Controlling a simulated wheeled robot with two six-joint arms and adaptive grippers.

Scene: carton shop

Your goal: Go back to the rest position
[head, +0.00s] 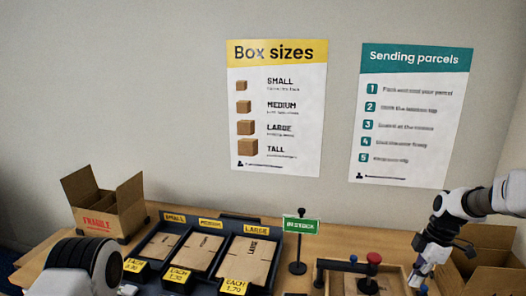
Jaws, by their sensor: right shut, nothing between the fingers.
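My right gripper (417,284) hangs at the lower right with its fingers pointing down. A white and black part of my left arm shows at the lower left; the left gripper itself is out of view.
An open carton marked FRAGILE (97,223) stands at the left of the table. A dark sorter (283,273) holds flat cartons beside a green IN STOCK sign (301,226). A red-knobbed device (374,258) stands by the tray. Another open carton (490,237) is at the right.

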